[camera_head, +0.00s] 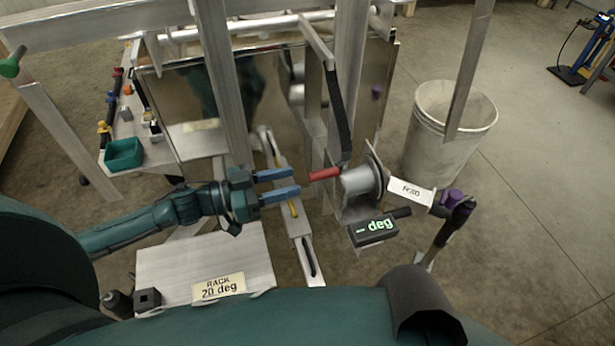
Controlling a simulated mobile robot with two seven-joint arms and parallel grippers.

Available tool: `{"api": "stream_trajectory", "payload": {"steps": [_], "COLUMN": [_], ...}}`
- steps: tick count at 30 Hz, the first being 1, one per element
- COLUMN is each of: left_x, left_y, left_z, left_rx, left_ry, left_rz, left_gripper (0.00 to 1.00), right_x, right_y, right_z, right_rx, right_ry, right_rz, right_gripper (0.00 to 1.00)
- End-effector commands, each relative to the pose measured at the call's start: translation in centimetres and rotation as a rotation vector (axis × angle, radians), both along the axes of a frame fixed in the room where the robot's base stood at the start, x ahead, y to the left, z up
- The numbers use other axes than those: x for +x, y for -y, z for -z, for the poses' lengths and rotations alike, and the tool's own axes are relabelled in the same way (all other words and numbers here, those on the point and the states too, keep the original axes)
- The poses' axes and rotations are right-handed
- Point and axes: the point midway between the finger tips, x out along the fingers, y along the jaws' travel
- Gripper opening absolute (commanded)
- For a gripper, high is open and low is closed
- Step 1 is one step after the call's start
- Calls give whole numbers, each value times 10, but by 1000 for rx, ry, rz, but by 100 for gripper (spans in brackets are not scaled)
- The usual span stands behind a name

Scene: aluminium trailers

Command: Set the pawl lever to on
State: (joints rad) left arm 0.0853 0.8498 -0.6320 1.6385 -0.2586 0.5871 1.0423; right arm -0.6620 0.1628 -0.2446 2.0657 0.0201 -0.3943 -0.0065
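A short red-handled lever (325,174) sticks out to the left from beside a grey winch drum (362,180); I take it for the pawl lever, though no marking on it can be read. My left gripper (296,182) has two blue fingers spread apart, pointing right at the red handle. In the picture the fingertips end just left of the handle, with nothing seen between them. I cannot tell the gap in depth. My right gripper is not in view.
Aluminium posts (345,70) rise behind. A white bucket (445,130) stands right; a plate labelled "RACK 20 deg" (180,265) lies front left.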

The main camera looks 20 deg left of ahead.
Motion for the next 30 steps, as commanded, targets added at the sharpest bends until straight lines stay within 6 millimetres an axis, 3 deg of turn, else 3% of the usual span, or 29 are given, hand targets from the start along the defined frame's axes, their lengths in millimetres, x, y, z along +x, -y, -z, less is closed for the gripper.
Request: {"api": "stream_trajectory", "payload": {"steps": [4, 10, 30], "left_x": [-18, -31, -34], "left_y": [-27, -46, -47], "left_z": [3, 1, 1], "left_rx": [5, 2, -2], "left_ry": [-3, -1, 2], "left_rz": [0, 1, -10], "left_gripper": [40, 40, 40], "right_x": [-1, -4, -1], "right_y": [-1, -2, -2], "right_z": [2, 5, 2], "right_rx": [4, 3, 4], "right_ry": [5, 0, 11], "right_rz": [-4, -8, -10], "right_gripper": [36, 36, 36]}}
